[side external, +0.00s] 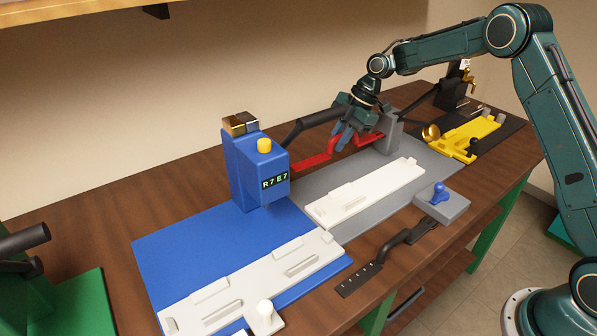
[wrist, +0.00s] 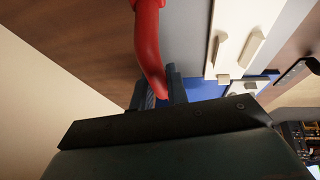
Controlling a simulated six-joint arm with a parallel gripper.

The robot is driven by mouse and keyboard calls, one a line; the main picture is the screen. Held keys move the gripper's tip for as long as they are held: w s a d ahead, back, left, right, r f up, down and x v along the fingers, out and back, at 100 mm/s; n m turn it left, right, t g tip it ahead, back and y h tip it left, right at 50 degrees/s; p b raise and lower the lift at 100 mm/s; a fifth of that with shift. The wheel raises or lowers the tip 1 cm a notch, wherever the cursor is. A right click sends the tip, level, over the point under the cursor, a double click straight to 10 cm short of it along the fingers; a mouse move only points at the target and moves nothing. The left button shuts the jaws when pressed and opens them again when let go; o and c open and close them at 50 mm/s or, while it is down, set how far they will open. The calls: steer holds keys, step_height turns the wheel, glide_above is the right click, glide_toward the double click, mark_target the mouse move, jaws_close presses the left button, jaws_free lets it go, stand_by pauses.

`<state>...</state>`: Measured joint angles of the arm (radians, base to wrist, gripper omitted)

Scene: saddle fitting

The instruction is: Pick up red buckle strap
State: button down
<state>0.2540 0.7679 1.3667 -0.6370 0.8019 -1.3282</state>
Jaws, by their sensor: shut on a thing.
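The red buckle strap (side external: 318,159) is a long, bent red piece at the back of the grey mat, between the blue machine and a grey upright block. My gripper (side external: 343,138) comes down on it from above and is shut on it near its right part. In the wrist view the strap (wrist: 148,42) runs from the top edge down between the two fingers (wrist: 158,92). I cannot tell whether the strap touches the surface beneath it. The fingers hide a short piece of it.
The blue machine (side external: 252,168) with display "R7E7" stands left of the strap. The grey upright block (side external: 387,130) stands close on the right. A white fixture plate (side external: 365,192) lies in front. A yellow fixture (side external: 472,137) is farther right. A dark strap (side external: 375,267) lies near the front edge.

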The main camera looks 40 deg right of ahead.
step_height(320, 180, up, 13)
stand_by(0.3)
steer(key=shift+a, duration=0.1)
stand_by(0.7)
